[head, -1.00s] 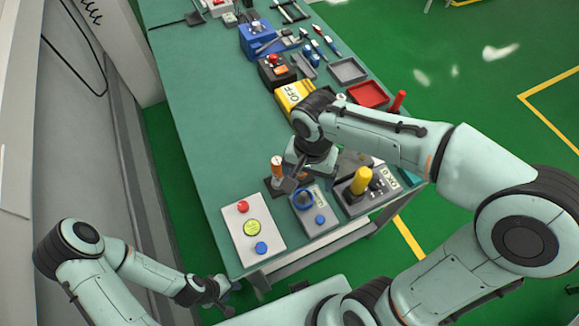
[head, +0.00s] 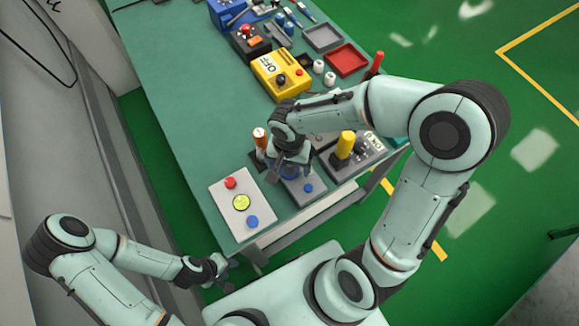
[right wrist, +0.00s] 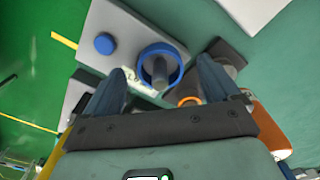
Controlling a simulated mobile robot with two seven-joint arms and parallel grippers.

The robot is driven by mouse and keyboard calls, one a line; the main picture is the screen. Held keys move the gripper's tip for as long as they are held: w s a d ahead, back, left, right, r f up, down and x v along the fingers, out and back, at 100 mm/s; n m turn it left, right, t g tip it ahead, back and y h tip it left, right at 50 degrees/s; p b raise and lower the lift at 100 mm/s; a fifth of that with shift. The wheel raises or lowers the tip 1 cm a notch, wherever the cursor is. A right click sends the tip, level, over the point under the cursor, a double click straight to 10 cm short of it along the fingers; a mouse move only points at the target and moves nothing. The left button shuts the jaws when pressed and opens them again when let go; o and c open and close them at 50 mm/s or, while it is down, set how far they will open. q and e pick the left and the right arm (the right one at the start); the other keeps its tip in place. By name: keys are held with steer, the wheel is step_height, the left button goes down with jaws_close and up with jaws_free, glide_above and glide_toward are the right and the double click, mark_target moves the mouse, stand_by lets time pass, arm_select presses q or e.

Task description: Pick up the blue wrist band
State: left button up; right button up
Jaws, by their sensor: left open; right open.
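The blue wrist band (right wrist: 142,68) is a blue ring around a grey peg on a grey panel (right wrist: 122,25), seen in the right wrist view. In the head view my right gripper mostly hides the band; the panel's front part (head: 308,199) shows. My right gripper (head: 287,164) is open, directly above the band. In the right wrist view its two fingers (right wrist: 161,68) point down on either side of the band, with nothing held. My left gripper (head: 222,268) is open and empty, low beside the table's front left corner.
A blue round button (right wrist: 103,43) shares the panel. A white panel with buttons (head: 221,205) lies to the left, and an orange-topped post (head: 260,138) stands close behind. A yellow-handled device (head: 345,146) is to the right. The table's left side (head: 185,110) is clear.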

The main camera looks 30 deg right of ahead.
steer(key=shift+f, duration=0.9)
steer(key=c, duration=1.2)
steer(key=shift+r, duration=0.2)
